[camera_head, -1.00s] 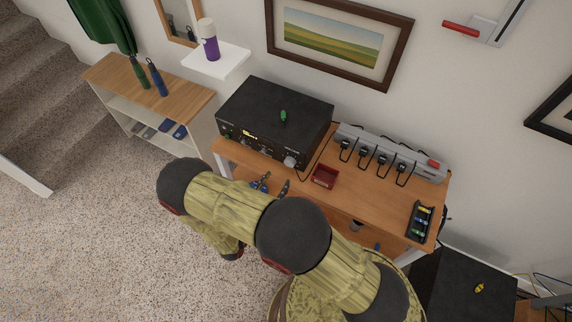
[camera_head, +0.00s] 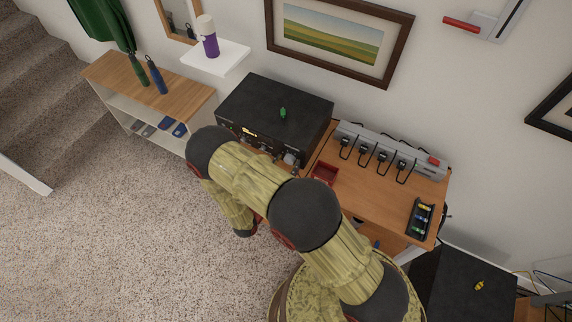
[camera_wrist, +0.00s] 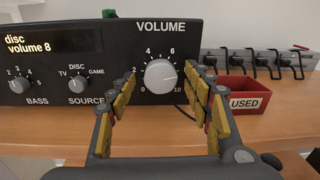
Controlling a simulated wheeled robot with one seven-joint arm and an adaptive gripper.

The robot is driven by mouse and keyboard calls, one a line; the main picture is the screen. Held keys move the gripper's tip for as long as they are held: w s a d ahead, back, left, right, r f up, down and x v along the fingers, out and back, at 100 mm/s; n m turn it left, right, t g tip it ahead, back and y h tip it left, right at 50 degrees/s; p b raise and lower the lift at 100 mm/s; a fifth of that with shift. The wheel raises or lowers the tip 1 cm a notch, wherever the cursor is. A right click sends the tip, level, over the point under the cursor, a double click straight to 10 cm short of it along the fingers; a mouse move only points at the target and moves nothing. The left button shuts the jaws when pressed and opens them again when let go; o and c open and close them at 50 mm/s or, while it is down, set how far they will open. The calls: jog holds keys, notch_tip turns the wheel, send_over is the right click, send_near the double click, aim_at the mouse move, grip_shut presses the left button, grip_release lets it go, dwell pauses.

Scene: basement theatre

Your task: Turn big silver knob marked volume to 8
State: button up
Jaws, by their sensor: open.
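The black amplifier (camera_head: 272,108) stands on the left end of a wooden table; its front also fills much of the wrist view (camera_wrist: 110,35). Its big silver volume knob (camera_wrist: 160,74) sits under the word VOLUME, inside a scale marked from 0 to 10. The lit display (camera_wrist: 37,44) reads "disc" and "volume 8". The knob's pointer is too small to read surely. My gripper (camera_wrist: 160,88) is open, with one finger on each side of the knob in the picture and a gap to both. In the head view my arm hides the gripper.
Smaller bass (camera_wrist: 18,85) and source (camera_wrist: 78,85) knobs lie left of the volume knob. A red box marked USED (camera_wrist: 243,97) stands close by on the right, on the table (camera_head: 378,190). A power strip with several plugs (camera_head: 390,152) lies behind it.

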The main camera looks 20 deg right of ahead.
jog(key=shift+c, duration=0.2)
jog(key=c, duration=1.1)
